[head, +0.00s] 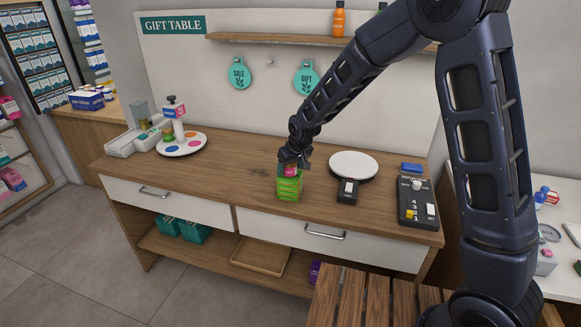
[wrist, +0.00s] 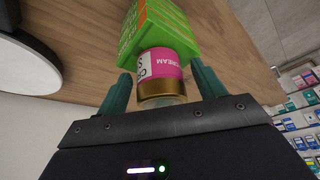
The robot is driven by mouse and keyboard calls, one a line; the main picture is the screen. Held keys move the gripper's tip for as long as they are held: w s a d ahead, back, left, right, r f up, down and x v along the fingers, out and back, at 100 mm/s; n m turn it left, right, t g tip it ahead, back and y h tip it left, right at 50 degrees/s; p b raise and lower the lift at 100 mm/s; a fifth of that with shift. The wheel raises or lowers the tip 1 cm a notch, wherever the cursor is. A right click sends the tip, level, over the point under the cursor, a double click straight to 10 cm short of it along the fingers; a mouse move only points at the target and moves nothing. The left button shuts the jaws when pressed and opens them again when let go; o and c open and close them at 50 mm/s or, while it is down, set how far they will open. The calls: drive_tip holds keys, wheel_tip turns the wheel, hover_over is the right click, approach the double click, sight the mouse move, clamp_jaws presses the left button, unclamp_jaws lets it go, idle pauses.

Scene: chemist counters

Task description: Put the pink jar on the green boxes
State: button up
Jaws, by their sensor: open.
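The green boxes (head: 289,189) stand stacked on the wooden counter, near its front edge. The pink jar (head: 291,171) is at the top of the stack, just under my gripper (head: 292,158). In the wrist view the jar (wrist: 163,70) shows a pink and white label and a gold band, with its far end against the green boxes (wrist: 158,28). My gripper (wrist: 162,92) is open, with one teal finger on each side of the jar and a gap visible beside them.
A round white plate (head: 353,165) and a small black device (head: 347,191) are right of the stack. A black control panel (head: 418,204) lies farther right. A round display stand (head: 180,146) is at the left. The counter between stand and boxes is clear.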

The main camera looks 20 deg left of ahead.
drive_tip(key=v, duration=1.2)
drive_tip(key=shift+r, duration=0.15)
drive_tip(key=d+r+m+t+h, duration=0.15)
drive_tip(key=d+r, duration=0.35)
drive_tip(key=d, duration=1)
drive_tip(key=d+r+m, duration=0.3)
drive_tip(key=d+r, duration=0.3)
drive_tip(key=d, duration=0.9)
drive_tip(key=s+d+m+h, duration=0.1)
drive_tip(key=s+d+m, duration=0.1)
drive_tip(key=s+d, duration=0.5)
drive_tip(key=s+d+m+h, duration=0.1)
drive_tip(key=s+d+m, duration=0.2)
drive_tip(key=s+d, duration=0.5)
drive_tip(key=d, duration=0.5)
drive_tip(key=shift+r, duration=0.15)
